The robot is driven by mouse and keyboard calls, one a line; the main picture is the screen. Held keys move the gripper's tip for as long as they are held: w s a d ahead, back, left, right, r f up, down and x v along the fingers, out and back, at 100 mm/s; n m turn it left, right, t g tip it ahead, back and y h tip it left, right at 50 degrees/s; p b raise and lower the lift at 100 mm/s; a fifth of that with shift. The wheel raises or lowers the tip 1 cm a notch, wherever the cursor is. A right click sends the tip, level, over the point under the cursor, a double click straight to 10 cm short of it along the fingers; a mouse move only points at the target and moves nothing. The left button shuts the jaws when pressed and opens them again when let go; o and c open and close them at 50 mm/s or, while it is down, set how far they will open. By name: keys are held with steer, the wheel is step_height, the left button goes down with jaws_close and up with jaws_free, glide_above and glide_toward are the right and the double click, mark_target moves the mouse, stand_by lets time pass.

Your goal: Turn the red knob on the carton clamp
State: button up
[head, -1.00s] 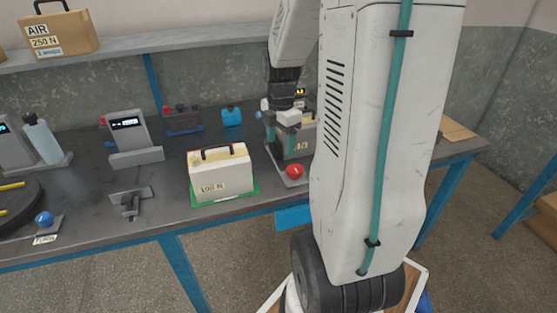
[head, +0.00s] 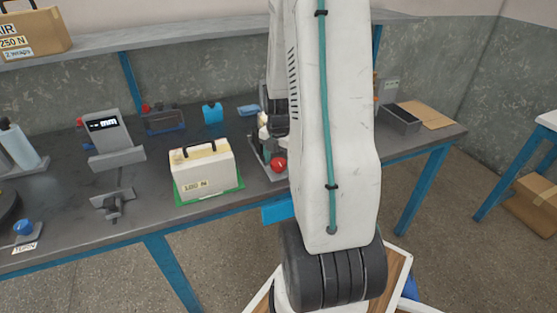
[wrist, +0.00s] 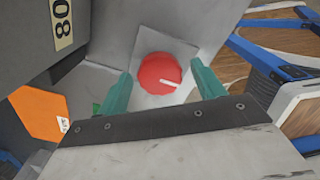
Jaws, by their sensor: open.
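The red knob (wrist: 159,74) is round with a white pointer line and sits on a grey metal plate (wrist: 190,52) of the clamp. In the wrist view it lies between and just beyond the two green fingers of my gripper (wrist: 160,90), which is open, one finger on each side. I cannot tell whether the fingers touch it. In the head view the red knob (head: 278,164) shows at the table's front edge beside my arm. My arm hides most of the clamp and my fingertips there.
A cream carton (head: 203,170) with a black handle stands on a green mat left of the clamp. A grey display device (head: 103,128) stands further left. In the wrist view a dark box marked 80 (wrist: 35,40) is close at upper left.

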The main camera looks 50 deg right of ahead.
steer(key=c, duration=1)
steer(key=shift+m, duration=0.3)
